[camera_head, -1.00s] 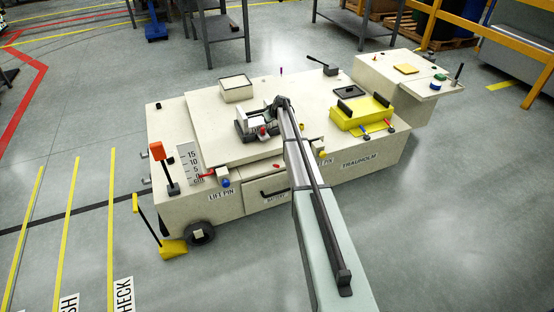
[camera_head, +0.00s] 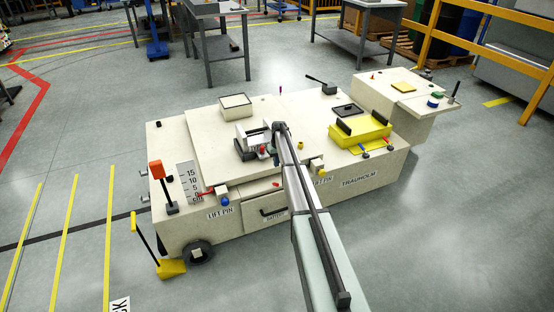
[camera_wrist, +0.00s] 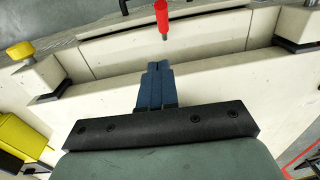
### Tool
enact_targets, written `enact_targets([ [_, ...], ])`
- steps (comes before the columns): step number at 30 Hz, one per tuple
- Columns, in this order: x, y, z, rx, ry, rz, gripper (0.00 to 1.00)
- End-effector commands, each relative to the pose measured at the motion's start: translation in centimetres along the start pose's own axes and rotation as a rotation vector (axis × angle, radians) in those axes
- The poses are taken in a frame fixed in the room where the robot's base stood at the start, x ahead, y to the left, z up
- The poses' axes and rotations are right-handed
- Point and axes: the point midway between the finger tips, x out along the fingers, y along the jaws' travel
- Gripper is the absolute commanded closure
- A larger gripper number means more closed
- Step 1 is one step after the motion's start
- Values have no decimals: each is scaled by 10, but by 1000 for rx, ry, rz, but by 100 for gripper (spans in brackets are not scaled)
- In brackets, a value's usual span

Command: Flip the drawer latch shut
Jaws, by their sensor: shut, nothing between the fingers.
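My gripper (camera_wrist: 158,66) shows in the wrist view as two blue fingers pressed together, with nothing between them. It is over the pale top edge of the carrier's front. A small lever with a red grip and metal tip (camera_wrist: 162,16), probably the drawer latch, lies just beyond the fingertips, apart from them in the picture. The drawer (camera_head: 262,203) is in the carrier's front in the head view, with a black handle (camera_head: 273,211). It looks closed or nearly so. My arm covers the area to its right, so I cannot see the fingertips or latch clearly there.
A yellow tray (camera_head: 353,138) stands on the deck to the right. Yellow (camera_head: 322,170) and blue (camera_head: 225,201) knobs flank the drawer along the front edge. An orange-topped lever (camera_head: 156,170) stands at the left end.

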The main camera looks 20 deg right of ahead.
Motion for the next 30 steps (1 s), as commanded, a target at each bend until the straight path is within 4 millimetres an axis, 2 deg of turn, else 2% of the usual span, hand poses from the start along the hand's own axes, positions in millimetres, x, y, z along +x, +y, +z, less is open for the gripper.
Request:
enact_targets([
  [3,23,0,0,-1,-2,-1,100],
  [8,50,0,0,-1,-2,-1,100],
  [12,64,-3,13,-1,0,-1,100],
  [19,78,-6,23,-1,0,-1,100],
  [30,81,-6,24,-1,1,0,100],
])
